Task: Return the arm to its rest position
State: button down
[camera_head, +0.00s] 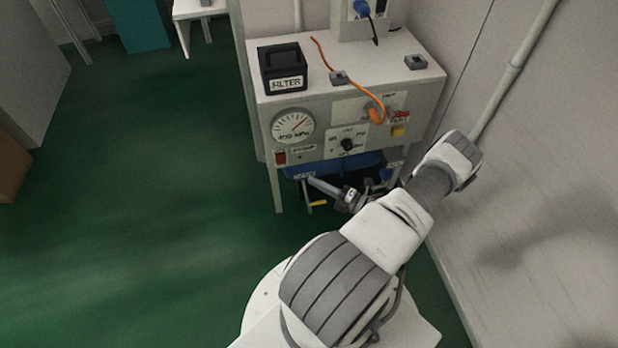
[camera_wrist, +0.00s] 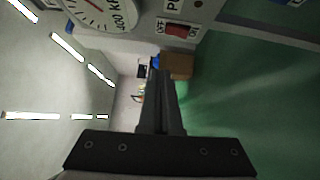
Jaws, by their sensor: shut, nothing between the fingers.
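In the wrist view my gripper (camera_wrist: 160,78) is shut, its two dark fingers together with nothing between them. Part of the machine's front panel shows at the top of that view, with the gauge (camera_wrist: 98,12) and the red switch (camera_wrist: 178,31) above the fingers. The fingers appear apart from both. In the head view my arm reaches up from my base and bends at a grey joint beside the right wall. Its far end is partly hidden behind my white arm link, and I cannot pick out the fingertips there.
The machine (camera_head: 268,103) stands ahead, with a black FILTER box (camera_head: 284,68) and an orange hose (camera_head: 345,78) on top. A dial gauge (camera_head: 293,125) is on its front. The wall (camera_head: 530,190) is close on the right. Green floor (camera_head: 150,200) is open at left.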

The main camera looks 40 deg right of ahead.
dwell(0.6)
jog(key=w+a+r+n+g+y, duration=0.3)
jog(key=a+r+n+g+y, duration=0.15)
jog(key=r+n, duration=0.4)
jog(key=w+a+r+n+g+y, duration=0.3)
jog(key=a+r+n+g, duration=0.25)
jog(key=r+n, duration=0.35)
jog(key=s+a+r+n+g+h, duration=0.1)
jog(key=a+r+n+g+h, duration=0.55)
jog(key=a+r+n, duration=0.75)
jog(key=s+a+r+n+t+h, duration=0.25)
jog(key=s+r+n, duration=0.35)
jog(key=r+n, duration=0.3)
jog(key=s+a+r+n+t+h, duration=0.2)
jog(key=s+a+r+n+h, duration=0.1)
jog(key=s+r+n, duration=0.55)
notch_tip(320, 180, up, 19)
jog(key=w+n+p, duration=0.1)
jog(key=p, duration=2)
jog(key=shift+w+d+n, duration=0.15)
jog(key=shift+w+n, duration=0.15)
